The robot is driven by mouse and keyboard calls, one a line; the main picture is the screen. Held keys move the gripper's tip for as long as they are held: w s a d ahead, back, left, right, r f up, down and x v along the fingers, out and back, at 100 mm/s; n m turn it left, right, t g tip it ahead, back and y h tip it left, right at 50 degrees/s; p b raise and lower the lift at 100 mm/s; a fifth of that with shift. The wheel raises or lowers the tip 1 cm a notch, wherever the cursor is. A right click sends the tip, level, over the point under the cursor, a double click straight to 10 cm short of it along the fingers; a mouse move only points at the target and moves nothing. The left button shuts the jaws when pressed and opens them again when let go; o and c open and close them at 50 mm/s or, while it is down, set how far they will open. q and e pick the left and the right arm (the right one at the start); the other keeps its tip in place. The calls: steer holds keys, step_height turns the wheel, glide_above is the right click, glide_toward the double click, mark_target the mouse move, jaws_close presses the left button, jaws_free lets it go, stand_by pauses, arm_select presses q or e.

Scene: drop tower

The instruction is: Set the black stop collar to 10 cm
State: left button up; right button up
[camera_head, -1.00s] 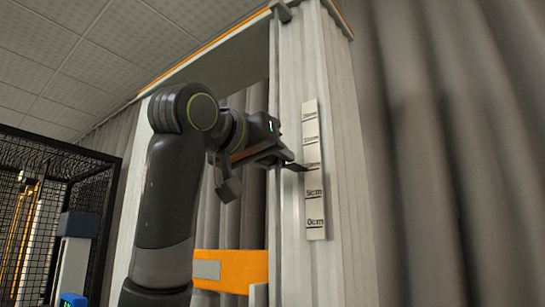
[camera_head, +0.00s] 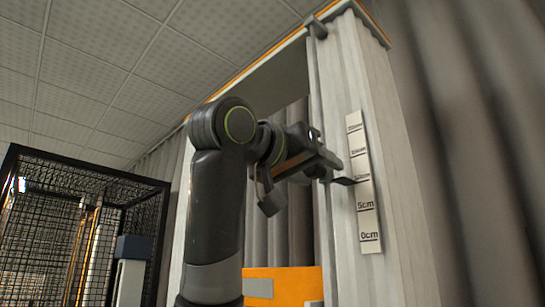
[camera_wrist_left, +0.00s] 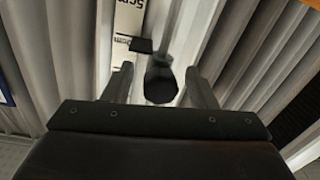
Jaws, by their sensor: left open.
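The black stop collar (camera_wrist_left: 161,80) shows in the left wrist view between the two spread fingers of my left gripper, with a gap on either side. Its flat dark pointer (camera_wrist_left: 141,45) lies over the scale strip (camera_wrist_left: 126,22). In the head view the pointer (camera_head: 344,181) sticks out to the right onto the pale scale strip (camera_head: 367,215), at about the third mark up, just above 5cm; that label is too blurred to read there. My left gripper (camera_head: 322,166) is open at the collar's height and hides most of it. My right gripper is not in view.
The strip is on a pale ribbed column (camera_head: 335,235) of the tower. A dark bracket (camera_head: 316,28) sits near its top. An orange panel (camera_head: 300,285) is low behind my arm. A black mesh cage (camera_head: 45,225) stands at the left.

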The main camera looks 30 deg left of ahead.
arm_select(q)
steer(key=b+v, duration=0.7)
steer(key=v, duration=0.8)
steer(key=shift+s, duration=0.15)
steer(key=shift+a, duration=0.1)
